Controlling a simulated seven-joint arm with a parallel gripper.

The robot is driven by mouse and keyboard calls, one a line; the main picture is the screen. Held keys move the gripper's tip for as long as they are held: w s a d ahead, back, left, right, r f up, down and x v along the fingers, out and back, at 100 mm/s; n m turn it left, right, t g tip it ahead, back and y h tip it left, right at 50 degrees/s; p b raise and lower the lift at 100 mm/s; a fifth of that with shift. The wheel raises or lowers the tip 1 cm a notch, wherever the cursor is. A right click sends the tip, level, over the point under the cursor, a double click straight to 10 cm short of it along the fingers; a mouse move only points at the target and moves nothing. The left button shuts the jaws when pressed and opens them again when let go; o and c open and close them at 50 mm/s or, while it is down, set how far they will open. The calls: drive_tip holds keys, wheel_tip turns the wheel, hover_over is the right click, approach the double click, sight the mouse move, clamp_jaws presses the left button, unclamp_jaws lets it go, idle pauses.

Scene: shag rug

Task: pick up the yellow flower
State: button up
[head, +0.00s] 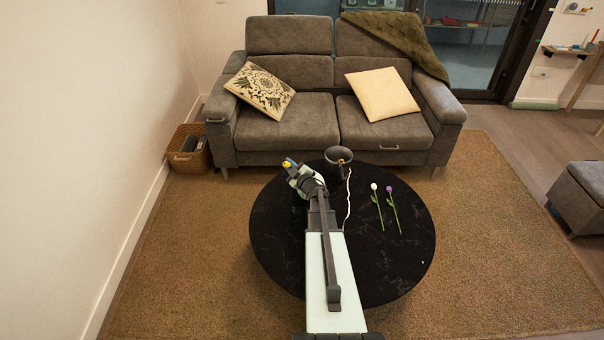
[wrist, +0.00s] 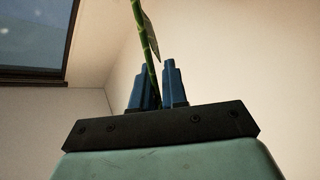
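My gripper (wrist: 160,84) has its two blue fingers close together around a green stem (wrist: 150,60) in the wrist view. The stem slants up and out of the top of that view, so its bloom is hidden there. In the head view my gripper (head: 291,167) is at the back left of the round black table, seen above it. A small yellow spot, the yellow flower (head: 287,163), shows at the gripper's tip. Most of the flower is hidden by my arm or too small to make out.
On the black table (head: 400,270) lie a white flower (head: 374,188) and a purple flower (head: 390,190), right of my arm. A dark pot (head: 338,155) stands at the back, beside a white cord (head: 348,200). A grey sofa (head: 290,125) is behind. The table's right front is clear.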

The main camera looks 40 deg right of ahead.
clamp_jaws()
